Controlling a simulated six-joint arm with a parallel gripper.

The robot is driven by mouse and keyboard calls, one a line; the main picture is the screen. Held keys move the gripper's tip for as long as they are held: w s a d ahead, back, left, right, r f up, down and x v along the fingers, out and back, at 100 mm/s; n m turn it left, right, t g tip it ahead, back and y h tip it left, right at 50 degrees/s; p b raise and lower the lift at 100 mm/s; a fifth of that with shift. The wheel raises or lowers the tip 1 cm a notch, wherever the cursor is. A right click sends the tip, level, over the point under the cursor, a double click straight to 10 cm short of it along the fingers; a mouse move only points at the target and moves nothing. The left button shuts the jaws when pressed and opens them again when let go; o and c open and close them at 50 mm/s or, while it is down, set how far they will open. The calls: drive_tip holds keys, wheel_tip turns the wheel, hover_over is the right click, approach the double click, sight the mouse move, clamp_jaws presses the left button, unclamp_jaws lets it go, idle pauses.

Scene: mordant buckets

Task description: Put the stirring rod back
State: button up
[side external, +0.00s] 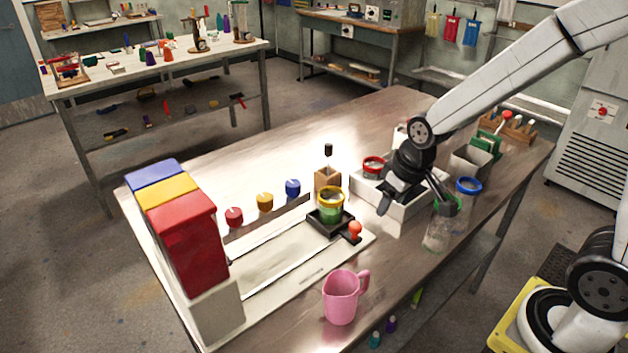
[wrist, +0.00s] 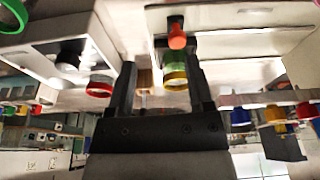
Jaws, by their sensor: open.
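A thin upright piece with a black top (side external: 328,150), which looks like the stirring rod, stands in a small wooden block (side external: 327,180) behind the yellow-rimmed jar (side external: 330,205). That jar holds green liquid and sits on a black square holder (side external: 318,224) with an orange knob. My gripper (side external: 414,203) is open and empty, above the white tray (side external: 405,215) to the right of the block. In the wrist view my gripper (wrist: 160,62) has its fingers apart, with the wooden block (wrist: 144,78) and yellow-rimmed jar (wrist: 175,77) seen between or beyond them.
A red-rimmed jar (side external: 373,165) is at the white tray. A blue-rimmed jar (side external: 468,186) and a clear jar (side external: 436,238) stand on its right. A pink jug (side external: 342,296) is at the front edge. Blue, yellow and red bins (side external: 190,240) stand at left. The back-left tabletop is clear.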

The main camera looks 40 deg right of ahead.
drive_tip(key=s+a+f, duration=0.1)
drive_tip(key=s+f, duration=0.1)
drive_tip(key=s, duration=0.4)
drive_tip(key=shift+s+f, duration=0.1)
idle(1.0)
